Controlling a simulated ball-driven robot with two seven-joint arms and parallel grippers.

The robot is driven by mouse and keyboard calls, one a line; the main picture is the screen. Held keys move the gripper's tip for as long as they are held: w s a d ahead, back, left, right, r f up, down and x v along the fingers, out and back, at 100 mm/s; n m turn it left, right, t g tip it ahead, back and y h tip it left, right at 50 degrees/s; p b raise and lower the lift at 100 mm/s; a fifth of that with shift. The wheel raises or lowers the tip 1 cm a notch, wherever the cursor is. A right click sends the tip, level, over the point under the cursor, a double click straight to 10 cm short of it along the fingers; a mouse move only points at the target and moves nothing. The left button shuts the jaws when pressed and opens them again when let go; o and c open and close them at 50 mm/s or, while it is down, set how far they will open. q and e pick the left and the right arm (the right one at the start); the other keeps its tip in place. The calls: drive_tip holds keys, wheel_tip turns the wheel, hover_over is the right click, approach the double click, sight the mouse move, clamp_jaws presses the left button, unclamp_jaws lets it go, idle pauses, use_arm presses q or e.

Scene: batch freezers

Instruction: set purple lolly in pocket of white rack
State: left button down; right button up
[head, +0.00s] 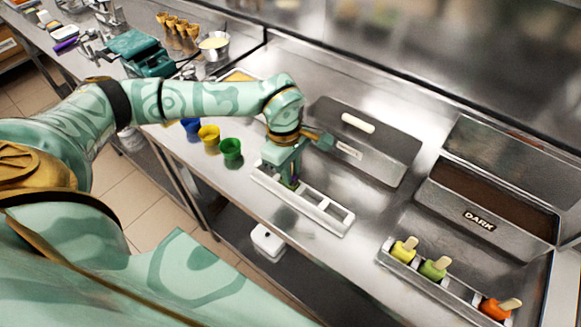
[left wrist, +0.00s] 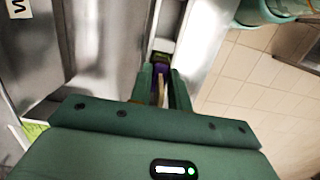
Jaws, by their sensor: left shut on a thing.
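The white rack (head: 341,230) is a long narrow holder with open pockets, lying along the front of the steel counter. My left gripper (head: 291,181) points down over the rack's middle-left part. In the left wrist view my left gripper (left wrist: 162,95) is shut on the pale stick of the purple lolly (left wrist: 161,68). The purple head is at the fingertips, in line with the white rack (left wrist: 164,45). My fingers hide most of the lolly in the head view, and I cannot tell how deep it sits in a pocket. My right gripper is not in view.
A metal tray (head: 385,256) with yellow, green and orange lollies stands at the lower right. A tub marked DARK (head: 440,197) and a lidded tub (head: 400,165) stand behind. Blue, yellow and green cups (head: 231,149) stand left of the rack.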

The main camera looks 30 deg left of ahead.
use_arm(q)
drive_tip(key=shift+f, duration=0.35)
idle(0.7)
drive_tip(key=c, duration=1.2)
unclamp_jaws()
drive_tip(key=shift+c, duration=0.2)
drive_tip(key=shift+r, duration=0.1)
wheel_tip(320, 180, up, 16)
drive_tip(key=a+p, duration=0.1)
drive_tip(key=a, duration=0.1)
